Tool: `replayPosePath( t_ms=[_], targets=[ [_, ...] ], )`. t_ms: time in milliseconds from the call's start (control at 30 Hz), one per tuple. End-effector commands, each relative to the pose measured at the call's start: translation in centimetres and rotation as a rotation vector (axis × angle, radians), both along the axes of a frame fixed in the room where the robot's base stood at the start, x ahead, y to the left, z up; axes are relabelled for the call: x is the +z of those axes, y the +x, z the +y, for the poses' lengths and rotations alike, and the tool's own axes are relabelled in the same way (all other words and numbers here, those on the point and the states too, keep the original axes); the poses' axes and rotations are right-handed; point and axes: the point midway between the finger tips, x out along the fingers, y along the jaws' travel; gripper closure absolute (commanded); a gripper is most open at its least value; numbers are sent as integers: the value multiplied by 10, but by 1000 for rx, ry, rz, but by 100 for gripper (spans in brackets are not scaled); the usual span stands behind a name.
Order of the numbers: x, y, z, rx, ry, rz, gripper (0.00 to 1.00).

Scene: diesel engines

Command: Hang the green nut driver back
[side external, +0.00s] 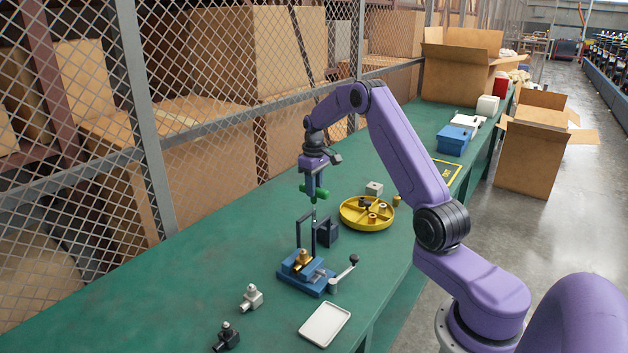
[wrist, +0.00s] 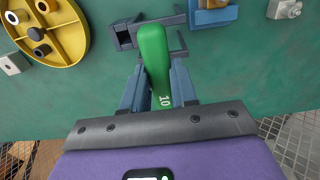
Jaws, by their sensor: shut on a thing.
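The green nut driver (side external: 308,190) is held in my gripper (side external: 315,187) above the green bench, its thin shaft pointing down. In the wrist view, its green handle (wrist: 153,55), marked 10, lies between the two blue-grey fingers of my gripper (wrist: 158,88), which are shut on it. A dark blue-grey stand (side external: 327,234) is below the driver in the side view. In the wrist view a dark bracket (wrist: 124,36) shows beyond the handle, partly hidden by it. I cannot tell whether the shaft touches the stand.
A blue vise (side external: 308,281) with a brass part stands in front. A yellow round tray (side external: 367,224) with small parts is to the right. A white tray (side external: 325,324) and metal fittings (side external: 251,297) lie nearer. A wire fence (side external: 190,90) runs behind the bench. The bench's left part is clear.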

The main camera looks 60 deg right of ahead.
Motion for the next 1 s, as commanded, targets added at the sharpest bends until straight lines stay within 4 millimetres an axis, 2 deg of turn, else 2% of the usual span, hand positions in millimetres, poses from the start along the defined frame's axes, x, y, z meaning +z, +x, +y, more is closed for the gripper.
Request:
replayPosePath(
  t_ms=[700, 1000],
  targets=[
    [-54, 0, 0, 1, 0, 1, 100],
    [-65, 0, 0, 1, 0, 0, 100]
  ],
)
